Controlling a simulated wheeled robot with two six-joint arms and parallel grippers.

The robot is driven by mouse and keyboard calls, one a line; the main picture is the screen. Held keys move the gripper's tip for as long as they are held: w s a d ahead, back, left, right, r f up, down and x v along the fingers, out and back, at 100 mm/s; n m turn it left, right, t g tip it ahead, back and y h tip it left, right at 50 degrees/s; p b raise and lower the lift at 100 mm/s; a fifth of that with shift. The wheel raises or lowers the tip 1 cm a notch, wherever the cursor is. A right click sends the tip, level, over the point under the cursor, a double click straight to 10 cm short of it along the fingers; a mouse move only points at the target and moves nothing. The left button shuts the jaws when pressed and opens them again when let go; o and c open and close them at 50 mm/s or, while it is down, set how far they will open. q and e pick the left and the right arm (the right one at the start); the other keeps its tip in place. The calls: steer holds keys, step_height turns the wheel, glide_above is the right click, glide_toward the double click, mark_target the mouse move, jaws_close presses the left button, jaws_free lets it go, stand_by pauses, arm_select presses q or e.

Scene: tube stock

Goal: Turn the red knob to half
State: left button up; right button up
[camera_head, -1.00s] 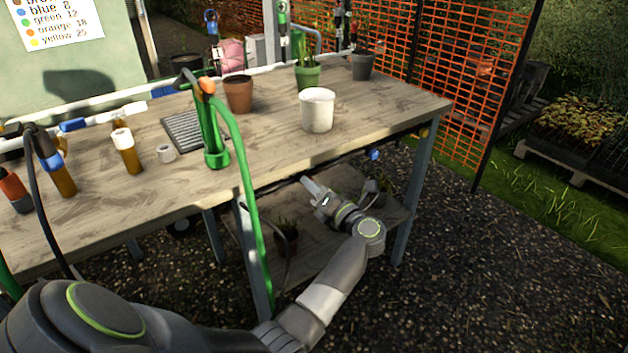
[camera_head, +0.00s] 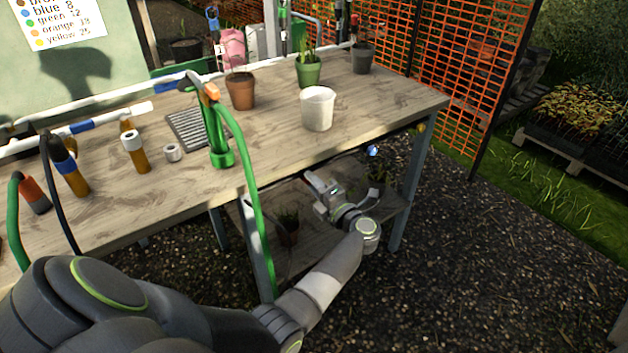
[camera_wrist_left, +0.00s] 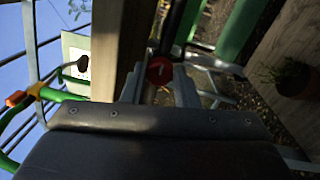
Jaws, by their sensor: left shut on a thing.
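The red knob (camera_wrist_left: 160,70) shows in the left wrist view as a round red face with a small pale mark. It sits between the two fingers of my left gripper (camera_wrist_left: 159,88), which is shut on it. In the head view my left gripper (camera_head: 316,184) reaches under the front edge of the wooden table (camera_head: 385,112); the red knob cannot be made out there. My right gripper is in neither view.
A green hose (camera_head: 258,215) hangs down left of my gripper. A lower shelf (camera_head: 325,232) with potted plants lies below. A white pot (camera_head: 317,108) stands above.

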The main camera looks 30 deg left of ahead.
arm_select(q)
steer(key=shift+r, duration=0.1)
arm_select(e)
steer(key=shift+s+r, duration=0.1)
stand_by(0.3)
arm_select(q)
steer(key=o, duration=1)
steer(key=shift+w, duration=0.1)
